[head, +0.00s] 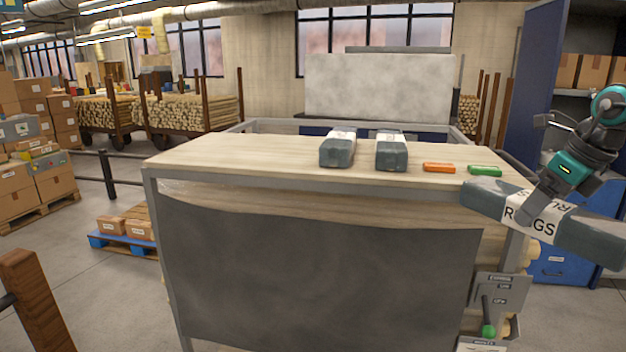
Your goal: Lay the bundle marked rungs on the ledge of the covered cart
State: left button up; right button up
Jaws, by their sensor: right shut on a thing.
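My right gripper (530,208) comes in from the right and is shut on a long grey bundle with a white band (560,226). The band reads as RUNGS, partly hidden by the gripper. The bundle is tilted, its left end higher in the picture, at the right end of a large cart. This cart has a pale wooden top (250,158) and a dark grey cover (320,275) across its front. I cannot tell whether the bundle touches the cart. My left gripper is not in view.
Two grey wrapped bundles (337,152) (391,155) lie on the wooden top, beside an orange block (439,168) and a green block (485,171). The top's left part is clear. A lever with a green knob (488,331) is at the cart's lower right. A blue cabinet (575,250) stands behind the bundle.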

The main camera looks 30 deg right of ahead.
jog(key=w+a+f+n+g+y, duration=0.1)
jog(key=w+a+f+n+y, duration=0.15)
jog(key=a+f+n, duration=0.5)
jog(key=w+a+f+n+g+y, duration=0.2)
jog(key=w+a+f+n, duration=0.1)
jog(key=a+f+n, duration=0.4)
jog(key=w+a+f+n+g+h, duration=0.1)
jog(key=a+n+g+h, duration=0.1)
jog(key=a+n, duration=0.8)
jog(key=w+a+f+n+g+h, duration=0.1)
jog(key=w+a+n+g+h, duration=0.1)
jog(key=a+n, duration=0.9)
jog(key=a+g, duration=0.1)
jog(key=a, duration=0.4)
jog(key=shift+w+a+g+h, duration=0.2)
jog(key=shift+a+g+h, duration=0.05)
jog(key=shift+g+h, duration=0.15)
